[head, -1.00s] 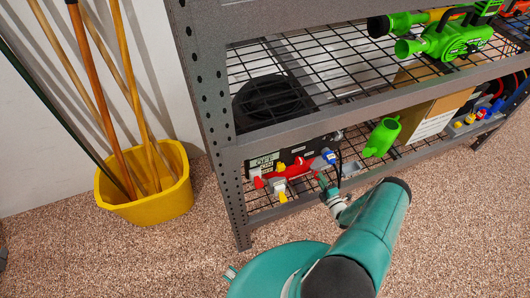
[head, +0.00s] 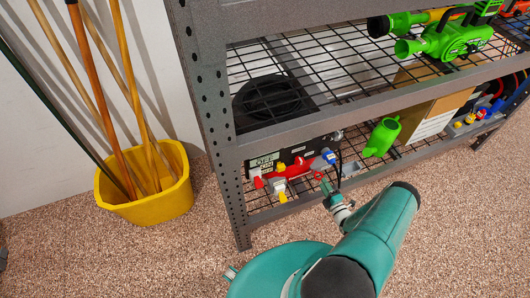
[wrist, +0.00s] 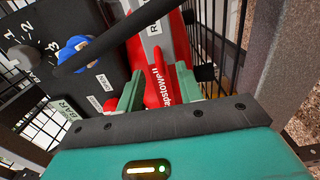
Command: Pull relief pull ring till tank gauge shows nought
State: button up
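In the head view the red tank (head: 294,170) sits on the lower wire shelf beside a black panel (head: 264,162). My gripper (head: 323,182) is just to its right, at the shelf's front. In the wrist view, red tank parts with white lettering (wrist: 160,92) show between and beyond the two green fingers of my gripper (wrist: 159,76). The fingers are apart; I see no ring gripped between them. A partly cut-off white label (wrist: 154,28) starts with "R". I cannot make out the pull ring or a gauge reading.
In the wrist view a thick black bar (wrist: 115,42) crosses above the fingers, near a blue knob (wrist: 75,52) and a numbered dial (wrist: 22,55). A shelf post (wrist: 280,60) stands right.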

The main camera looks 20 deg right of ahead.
jog(key=s, duration=0.3)
jog(key=shift+s, duration=0.3)
dwell(0.7)
